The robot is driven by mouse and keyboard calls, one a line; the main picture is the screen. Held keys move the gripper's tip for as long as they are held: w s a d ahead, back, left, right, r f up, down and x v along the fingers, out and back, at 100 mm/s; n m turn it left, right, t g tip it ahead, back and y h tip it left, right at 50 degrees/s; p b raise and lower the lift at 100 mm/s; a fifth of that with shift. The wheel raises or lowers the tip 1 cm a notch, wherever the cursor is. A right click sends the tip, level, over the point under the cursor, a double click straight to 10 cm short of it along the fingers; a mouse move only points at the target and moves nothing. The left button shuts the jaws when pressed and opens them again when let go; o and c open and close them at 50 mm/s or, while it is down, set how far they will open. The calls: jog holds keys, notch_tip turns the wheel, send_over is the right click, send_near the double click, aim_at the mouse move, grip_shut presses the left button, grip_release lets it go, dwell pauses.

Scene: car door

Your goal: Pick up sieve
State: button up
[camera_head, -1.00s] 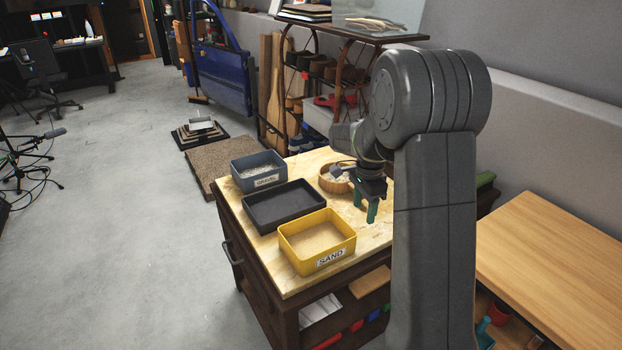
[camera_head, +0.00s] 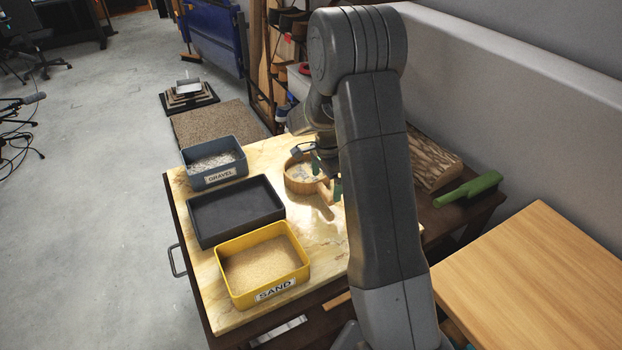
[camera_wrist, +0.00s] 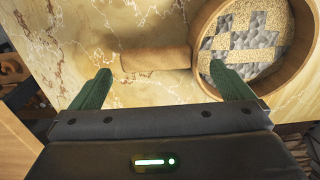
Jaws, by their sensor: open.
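The sieve (camera_head: 298,184) is a round wooden rim with a short wooden handle, lying on the marble-like tabletop. In the wrist view the sieve (camera_wrist: 307,45) is at upper right, with grey gravel and tan sand in it, and its handle (camera_wrist: 156,60) points left. My gripper (camera_head: 326,178) is open, its green fingers close to the sieve's handle in the head view. In the wrist view the gripper (camera_wrist: 162,88) has the handle ahead of the gap between its fingers. The right finger overlaps the sieve's rim in the picture; contact cannot be told.
A grey gravel box (camera_head: 213,177), an empty black tray (camera_head: 235,226) and a yellow sand box (camera_head: 303,272) stand along the table's left side. A green brush (camera_head: 470,188) and a log (camera_head: 428,163) lie at right. A wooden tabletop (camera_head: 540,275) is at lower right.

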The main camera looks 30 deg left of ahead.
aim_at(324, 190)
jog(key=f, duration=0.4)
jog(key=shift+s+a+f, duration=0.1)
jog(key=shift+s+f, duration=0.05)
jog(key=shift+s, duration=0.05)
jog(key=c, duration=1.1)
